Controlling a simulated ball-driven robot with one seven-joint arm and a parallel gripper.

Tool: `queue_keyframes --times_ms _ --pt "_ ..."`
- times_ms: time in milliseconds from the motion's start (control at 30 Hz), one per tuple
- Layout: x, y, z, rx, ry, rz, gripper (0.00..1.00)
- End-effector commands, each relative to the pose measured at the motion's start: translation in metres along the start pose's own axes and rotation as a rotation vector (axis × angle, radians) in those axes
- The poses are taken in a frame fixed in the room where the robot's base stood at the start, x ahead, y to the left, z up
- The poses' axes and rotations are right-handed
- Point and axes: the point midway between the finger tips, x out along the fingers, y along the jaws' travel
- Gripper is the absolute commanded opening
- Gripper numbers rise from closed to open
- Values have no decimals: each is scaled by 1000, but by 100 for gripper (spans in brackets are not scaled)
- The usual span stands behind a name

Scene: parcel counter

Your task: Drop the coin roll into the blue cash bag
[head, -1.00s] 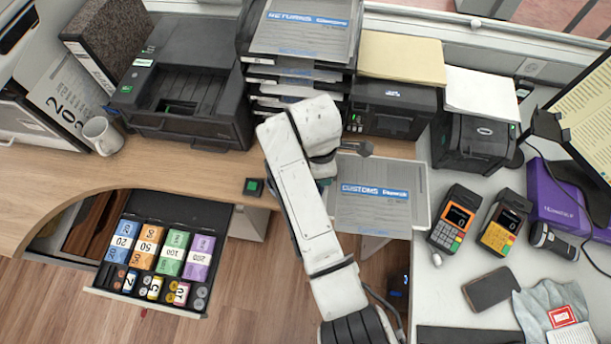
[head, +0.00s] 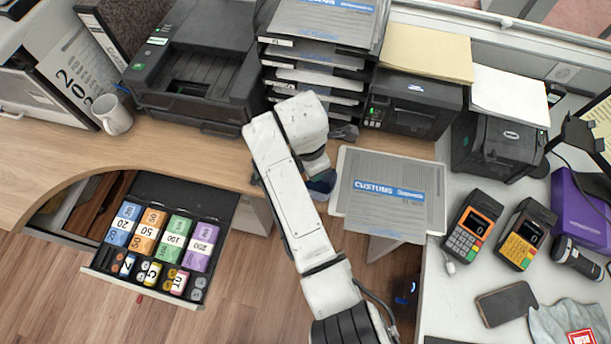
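An open cash drawer (head: 143,290) juts out at lower left. Upright coin rolls stand in its front compartments: a dark blue and white one (head: 127,264), a yellow one (head: 154,268) and a pink and white one (head: 180,282). Which one is the task's roll I cannot tell. My white arm reaches up over the counter edge, and my gripper is mostly hidden behind its end, so its fingers and any held thing do not show clearly. A dark blue shape (head: 322,184) shows beside the arm end; I cannot tell what it is. No blue cash bag is clearly recognisable.
Banknotes (head: 172,240) fill the drawer's back row. A customs tray (head: 390,195) lies right of my arm. Printers (head: 195,75), a paper-tray stack (head: 315,60), a white mug (head: 112,115), card terminals (head: 472,228) and a grey crumpled bag (head: 560,325) stand around.

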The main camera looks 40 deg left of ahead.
Motion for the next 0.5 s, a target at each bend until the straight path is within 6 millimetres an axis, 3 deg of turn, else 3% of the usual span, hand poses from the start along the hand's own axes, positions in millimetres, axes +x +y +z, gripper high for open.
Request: queue_keyframes --times_ms 333,367,500 --pt "4 0 0 0 0 1 0" --pt "4 0 0 0 0 1 26" --pt "4 0 0 0 0 1 39"
